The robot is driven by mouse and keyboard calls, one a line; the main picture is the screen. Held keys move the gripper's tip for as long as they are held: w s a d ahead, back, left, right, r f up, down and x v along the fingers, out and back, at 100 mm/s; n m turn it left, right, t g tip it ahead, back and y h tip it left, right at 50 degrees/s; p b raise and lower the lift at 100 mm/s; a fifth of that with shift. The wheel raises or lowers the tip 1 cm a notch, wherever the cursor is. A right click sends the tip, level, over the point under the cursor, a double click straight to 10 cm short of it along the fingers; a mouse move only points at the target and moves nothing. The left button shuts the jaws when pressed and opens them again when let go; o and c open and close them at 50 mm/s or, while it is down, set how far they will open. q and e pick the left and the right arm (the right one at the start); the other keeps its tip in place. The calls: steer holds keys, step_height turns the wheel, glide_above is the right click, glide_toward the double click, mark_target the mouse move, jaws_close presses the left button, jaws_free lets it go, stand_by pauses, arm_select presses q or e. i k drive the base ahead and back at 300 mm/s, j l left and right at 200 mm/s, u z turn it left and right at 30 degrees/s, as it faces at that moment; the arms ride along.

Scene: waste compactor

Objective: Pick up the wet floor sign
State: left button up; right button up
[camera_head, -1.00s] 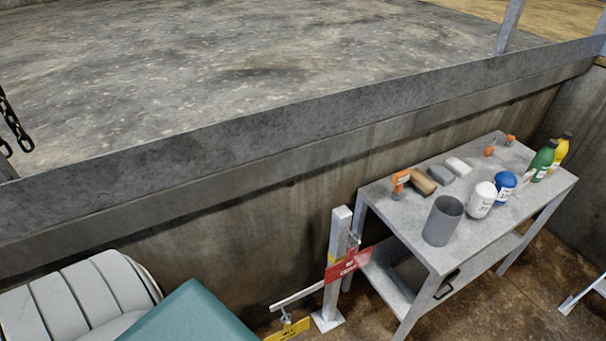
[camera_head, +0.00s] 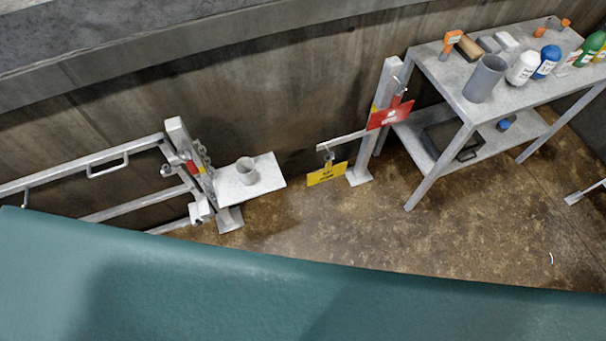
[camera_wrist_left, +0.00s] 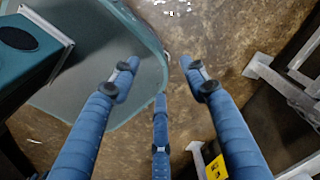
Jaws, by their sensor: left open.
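A small yellow sign (camera_head: 327,174) with dark marks hangs under a pale horizontal bar, left of a post. Its lettering is too small to read, so I cannot tell whether it is the wet floor sign. No standing floor sign is clear in the head view. In the left wrist view, a yellow panel (camera_wrist_left: 216,167) with dark marks shows partly behind a finger at the bottom. My left gripper (camera_wrist_left: 159,66) is open, its blue fingers spread above brown floor, with nothing between the tips. My right gripper is not in view.
A grey table (camera_head: 451,82) with bottles, a grey cup and blocks stands at the upper right. A red sign (camera_head: 390,114) is on the post (camera_head: 361,170). A metal railing (camera_head: 90,163) and small shelf (camera_head: 270,171) with a cup stand left. Brown floor (camera_head: 480,220) is open below the table.

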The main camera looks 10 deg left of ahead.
mark_target(328, 172)
steer(key=i+l+u, duration=0.1)
steer(key=i+l, duration=0.15)
steer(key=i+l+u, duration=0.15)
steer(key=l, duration=0.25)
steer(key=i+l+u, duration=0.1)
steer(key=i+l, duration=0.15)
steer(key=i+l+u, duration=0.1)
steer(key=l, duration=0.4)
steer(key=i, duration=0.1)
